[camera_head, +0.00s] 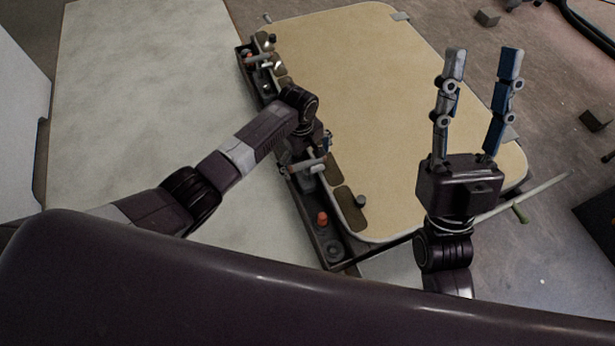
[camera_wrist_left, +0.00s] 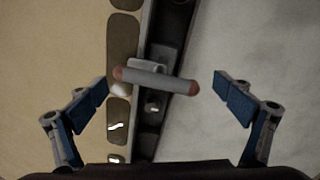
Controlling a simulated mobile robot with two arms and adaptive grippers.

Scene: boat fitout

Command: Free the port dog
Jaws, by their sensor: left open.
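A T-handle (camera_wrist_left: 157,80) with a grey bar and reddish-brown ends crosses a dark channel in the left wrist view. It lies between the two blue-padded fingers of my left gripper (camera_wrist_left: 166,92), which is open with a gap on both sides. In the head view a T-handle (camera_head: 308,163) shows just below my left gripper (camera_head: 310,140), whose fingers are largely hidden by my wrist. A similar handle (camera_head: 262,61) sits at the channel's far end. I cannot tell which is the port dog. My right gripper (camera_head: 482,55) is open, empty and pointing up over the tan panel.
A dark channel (camera_head: 309,212) runs along the left edge of the tan panel (camera_head: 390,120). A red knob (camera_head: 321,218) stands near its close end. A pale surface (camera_head: 140,90) lies at left. A thin rod (camera_head: 535,195) and small blocks (camera_head: 487,17) are at right.

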